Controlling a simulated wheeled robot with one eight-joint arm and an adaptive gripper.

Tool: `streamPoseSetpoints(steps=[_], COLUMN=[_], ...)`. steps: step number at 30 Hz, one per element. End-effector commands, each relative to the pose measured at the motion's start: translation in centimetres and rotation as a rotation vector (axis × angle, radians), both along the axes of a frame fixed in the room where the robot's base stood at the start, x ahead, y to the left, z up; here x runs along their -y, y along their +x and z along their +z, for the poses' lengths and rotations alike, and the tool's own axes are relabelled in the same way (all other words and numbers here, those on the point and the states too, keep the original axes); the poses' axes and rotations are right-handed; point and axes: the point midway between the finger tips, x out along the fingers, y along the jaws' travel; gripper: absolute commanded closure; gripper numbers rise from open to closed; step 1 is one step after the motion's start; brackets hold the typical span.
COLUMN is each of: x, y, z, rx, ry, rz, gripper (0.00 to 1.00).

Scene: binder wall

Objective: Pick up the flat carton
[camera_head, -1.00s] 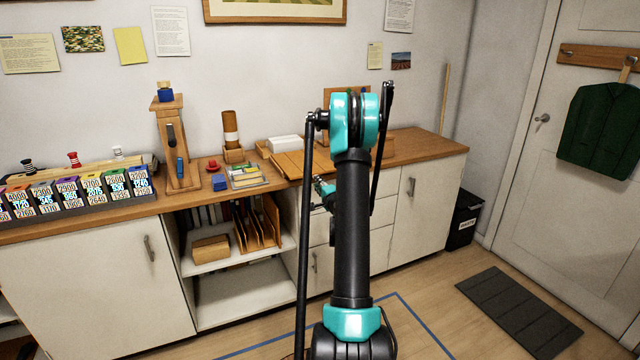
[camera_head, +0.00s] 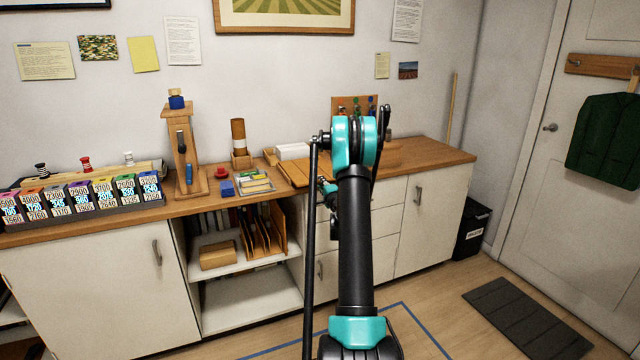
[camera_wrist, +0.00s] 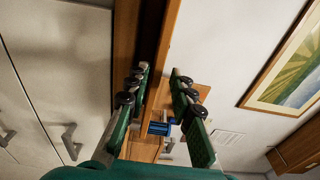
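A brown carton (camera_head: 217,255) lies on the upper open shelf of the cabinet, left of upright wooden dividers. A low white block (camera_head: 293,151) lies on the counter; I cannot tell whether it is a carton or a stack of paper. My gripper (camera_wrist: 161,71) is open in the wrist view, its two fingers apart with nothing held between them. A blue cylindrical thing (camera_wrist: 158,128) shows beyond the gap at a wooden panel. No carton can be made out in the wrist view. In the head view my arm hides most of the gripper.
The wooden counter (camera_head: 425,153) carries a wooden tower (camera_head: 182,150), a row of numbered binders (camera_head: 85,202), a brown cylinder on a stand (camera_head: 239,140) and small books (camera_head: 255,182). A black bin (camera_head: 470,230) stands at the right end. The floor by the mat (camera_head: 525,318) is clear.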

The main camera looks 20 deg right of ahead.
Motion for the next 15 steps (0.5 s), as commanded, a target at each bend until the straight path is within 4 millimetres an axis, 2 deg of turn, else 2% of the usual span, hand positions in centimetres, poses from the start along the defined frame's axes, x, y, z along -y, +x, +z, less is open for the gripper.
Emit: streamPoseSetpoints(steps=[5,13,15], x=[0.04,0.05,0.05], y=[0.70,0.77,0.77], z=[0.00,0.01,0.01], rx=[0.000,0.000,0.000], ry=[0.000,0.000,0.000], rz=[0.000,0.000,0.000], gripper=[0.77,0.77,0.80])
